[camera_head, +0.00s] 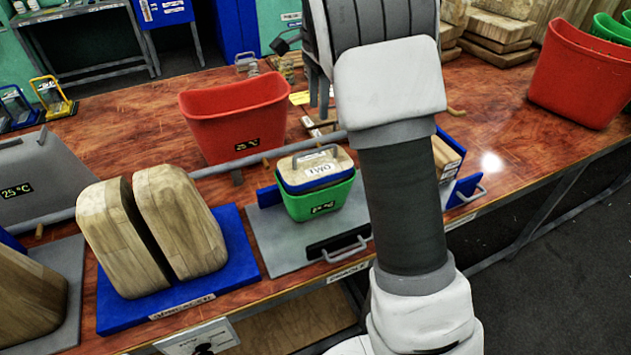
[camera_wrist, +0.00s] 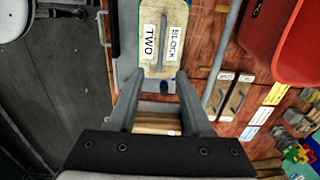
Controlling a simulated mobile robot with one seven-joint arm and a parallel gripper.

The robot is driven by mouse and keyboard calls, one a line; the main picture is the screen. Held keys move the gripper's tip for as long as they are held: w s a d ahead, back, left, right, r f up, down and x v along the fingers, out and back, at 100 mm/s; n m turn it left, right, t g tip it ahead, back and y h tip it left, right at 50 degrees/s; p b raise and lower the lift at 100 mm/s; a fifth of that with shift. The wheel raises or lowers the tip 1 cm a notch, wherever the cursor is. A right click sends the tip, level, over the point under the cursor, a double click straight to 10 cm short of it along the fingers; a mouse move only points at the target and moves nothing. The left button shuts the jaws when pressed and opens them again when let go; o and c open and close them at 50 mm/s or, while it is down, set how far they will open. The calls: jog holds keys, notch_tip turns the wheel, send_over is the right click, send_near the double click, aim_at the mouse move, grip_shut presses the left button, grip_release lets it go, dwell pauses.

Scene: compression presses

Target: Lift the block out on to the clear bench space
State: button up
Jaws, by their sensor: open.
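A wooden block (camera_head: 316,168) with a grey handle on top and a white label sits in a small green tub (camera_head: 325,202) on a press with a grey base (camera_head: 280,250). In the wrist view the block (camera_wrist: 150,58) is at the top, labelled "BLOCK" and "TWO", its handle between the labels. My gripper (camera_wrist: 157,76) is open and empty, its fingertips apart at the near end of the block in that view. I cannot tell their height above it. In the head view my arm hides part of the press's right side.
A red bin (camera_head: 235,120) stands behind the press, another (camera_head: 580,75) at the far right. A pair of tall wooden blocks (camera_head: 180,220) stands on a blue base at left. Another wooden piece (camera_head: 446,158) is right of my arm. Bare bench (camera_head: 530,135) shows at right.

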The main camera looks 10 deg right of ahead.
aim_at(315, 150)
notch_tip(315, 150, down, 8)
jog(key=shift+f, duration=0.25)
jog(key=shift+a+f, duration=0.2)
jog(key=shift+f, duration=1.1)
jog(key=shift+a+f, duration=0.15)
jog(key=shift+f, duration=1.15)
grip_shut()
jog(key=shift+w+r, duration=0.1)
jog(key=shift+r, duration=0.05)
